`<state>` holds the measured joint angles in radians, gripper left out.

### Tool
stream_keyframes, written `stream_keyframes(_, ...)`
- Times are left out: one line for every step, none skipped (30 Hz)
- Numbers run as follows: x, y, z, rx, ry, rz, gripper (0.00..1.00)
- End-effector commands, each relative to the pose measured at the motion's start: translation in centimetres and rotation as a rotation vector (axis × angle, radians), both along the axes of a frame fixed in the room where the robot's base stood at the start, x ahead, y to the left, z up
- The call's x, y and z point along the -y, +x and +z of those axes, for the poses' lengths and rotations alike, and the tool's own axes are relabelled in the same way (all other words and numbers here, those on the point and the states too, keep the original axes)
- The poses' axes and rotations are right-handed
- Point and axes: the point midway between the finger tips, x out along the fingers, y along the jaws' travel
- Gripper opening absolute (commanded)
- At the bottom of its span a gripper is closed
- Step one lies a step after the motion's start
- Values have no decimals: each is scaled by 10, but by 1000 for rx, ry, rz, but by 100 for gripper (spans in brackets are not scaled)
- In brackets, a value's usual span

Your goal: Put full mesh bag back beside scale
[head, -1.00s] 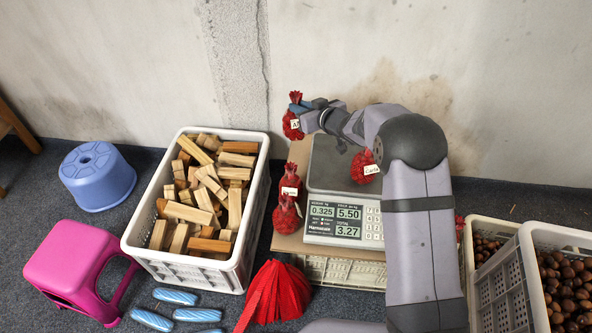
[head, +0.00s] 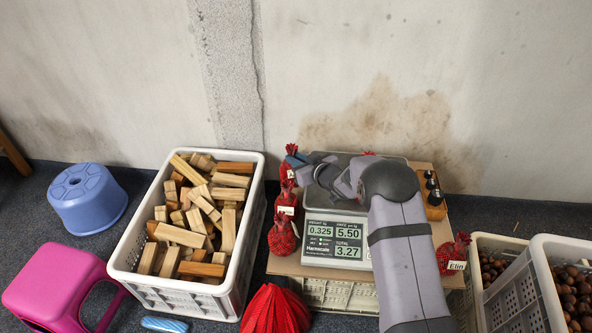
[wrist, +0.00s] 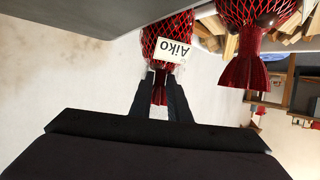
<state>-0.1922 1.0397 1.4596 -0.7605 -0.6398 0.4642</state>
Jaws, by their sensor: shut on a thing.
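My gripper (head: 298,160) is shut on the neck of a full red mesh bag (head: 285,173) at the scale's far left corner. In the wrist view the held bag (wrist: 168,22) carries a white "Aiko" label, with its neck between my fingertips (wrist: 160,78). I cannot tell whether its bottom touches the board. The grey scale (head: 313,200) stands on a brown board (head: 284,266) and reads 0.325, 5.50 and 3.27. Two more red bags, one labelled (head: 286,201) and one nearer (head: 283,237), stand left of the scale. One also shows in the wrist view (wrist: 245,50).
A white crate of wooden blocks (head: 119,268) stands close on the left. The "Elin" bag (head: 452,257) and a holder of dark bottles (head: 436,210) are at right, before chestnut crates (head: 541,256). A red mesh bundle (head: 274,312) lies in front. The wall is behind.

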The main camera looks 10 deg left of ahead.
Motion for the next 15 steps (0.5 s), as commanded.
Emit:
stream_keyframes(0, 1, 2, 4, 2, 0, 0)
stream_keyframes(0, 1, 2, 4, 2, 0, 0)
stream_keyframes(0, 1, 1, 4, 2, 0, 0)
stream_keyframes(0, 1, 0, 4, 2, 0, 0)
stream_keyframes(0, 1, -1, 3, 2, 0, 0)
stream_keyframes(0, 1, -5, 2, 2, 0, 0)
stream_keyframes(0, 1, -8, 2, 2, 0, 0)
stream_keyframes(0, 1, -11, 2, 2, 0, 0)
stream_keyframes(0, 0, -17, 1, 2, 0, 0)
stream_keyframes(0, 0, -21, 0, 3, -1, 0)
stream_keyframes(0, 0, -25, 0, 3, -1, 0)
stream_keyframes(0, 1, -29, 0, 3, -1, 0)
stream_keyframes(0, 0, -32, 2, 3, 0, 0)
stream_keyframes(0, 1, -35, 2, 3, 0, 0)
stream_keyframes(0, 1, -37, 3, 2, 0, 0)
